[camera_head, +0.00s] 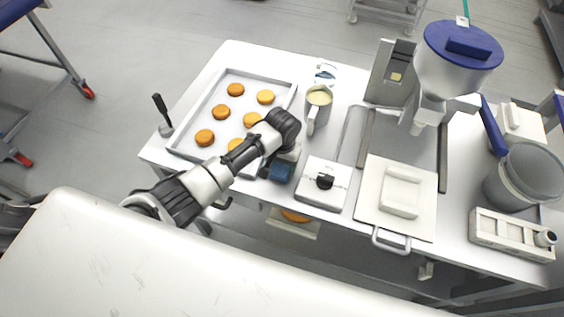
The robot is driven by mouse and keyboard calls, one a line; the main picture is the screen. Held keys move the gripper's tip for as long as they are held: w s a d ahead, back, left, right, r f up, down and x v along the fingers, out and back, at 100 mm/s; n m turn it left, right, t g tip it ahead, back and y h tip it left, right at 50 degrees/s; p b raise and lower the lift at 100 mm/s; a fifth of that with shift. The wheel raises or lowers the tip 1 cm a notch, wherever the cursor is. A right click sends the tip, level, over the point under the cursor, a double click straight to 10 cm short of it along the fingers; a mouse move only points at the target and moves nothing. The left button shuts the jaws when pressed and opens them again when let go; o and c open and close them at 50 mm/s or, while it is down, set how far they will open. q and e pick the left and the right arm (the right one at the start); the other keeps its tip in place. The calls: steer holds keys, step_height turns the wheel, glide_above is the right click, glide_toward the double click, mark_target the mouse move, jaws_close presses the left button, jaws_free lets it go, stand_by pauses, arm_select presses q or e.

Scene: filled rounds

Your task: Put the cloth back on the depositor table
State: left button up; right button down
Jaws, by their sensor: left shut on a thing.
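The depositor table (463,165) is the white table across the middle, with the depositor (450,65) at its back right. My left arm reaches in from the left, over the table's front edge. My left gripper (284,158) is shut on a small blue thing, which looks like the folded cloth (281,172). The cloth is by the front edge, between the baking tray and a white box with a black knob. The gripper hides part of it, and I cannot tell whether it touches the table. My right gripper is not in view.
A baking tray (189,153) with several orange rounds lies at the left, partly behind my arm. A jug (319,97) of pale filling stands behind the gripper. The white knobbed box (324,184) and a lidded plate (427,220) are to the right. A white surface (110,260) fills the foreground.

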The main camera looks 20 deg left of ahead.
arm_select(q)
steer(key=shift+f, duration=0.5)
steer(key=o, duration=0.9)
steer(key=shift+c, duration=0.2)
step_height(320, 180, up, 12)
steer(key=shift+r, duration=0.15)
